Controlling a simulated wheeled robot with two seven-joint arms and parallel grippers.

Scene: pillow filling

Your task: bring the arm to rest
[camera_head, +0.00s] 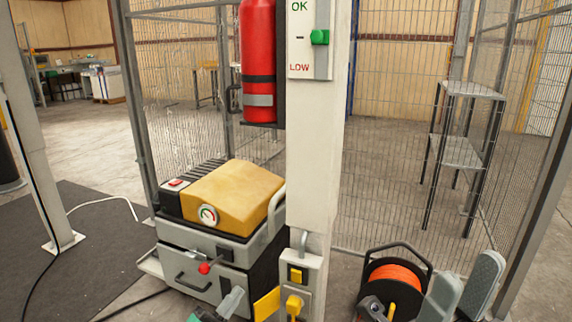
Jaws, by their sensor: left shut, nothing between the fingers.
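My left gripper (231,301) shows at the bottom edge, left of the white post, in front of the grey and yellow machine. Its grey fingers are shut with nothing between them. The lower part of that arm is cut off by the frame. My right gripper (464,287) is at the bottom right, beside the orange cable reel. Its two grey pads stand apart with a gap between them, and nothing shows in the gap.
The machine (236,195) with a gauge stands left of the white post (317,150). The cable reel (394,278) is low right. Mesh fencing and a shelf (461,152) stand behind.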

